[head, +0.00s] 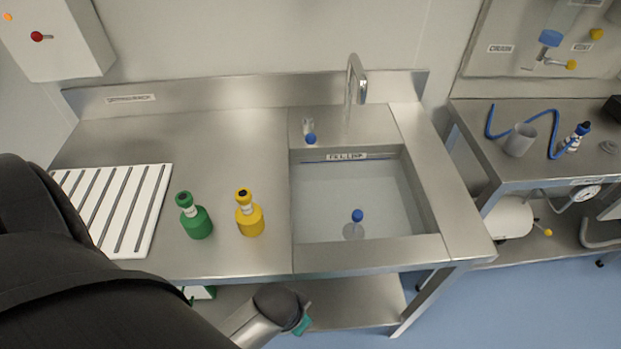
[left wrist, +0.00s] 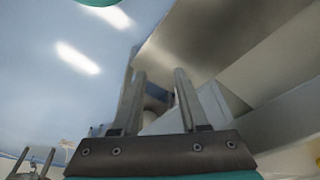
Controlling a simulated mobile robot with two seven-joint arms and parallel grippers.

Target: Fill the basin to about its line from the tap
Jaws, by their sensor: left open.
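The steel basin (head: 433,212) is sunk into the right part of the bench in the head view. A blue line under a label plate (head: 346,156) runs along its back wall. A blue-topped piece (head: 357,216) stands inside the basin; I cannot make out a clear water level. The tap (head: 355,82) arches up behind the basin, with no stream visible. A small fitting with a blue knob (head: 310,138) sits left of it. My left gripper (left wrist: 160,82) is open and empty in the left wrist view, below the bench's front. My right gripper is not identifiable.
A green bottle (head: 197,220) and a yellow bottle (head: 249,218) stand left of the basin. A white slatted rack (head: 125,205) lies farther left. A side bench (head: 480,125) holds a grey cup (head: 520,140) and blue hose (head: 540,112). The back-left benchtop is clear.

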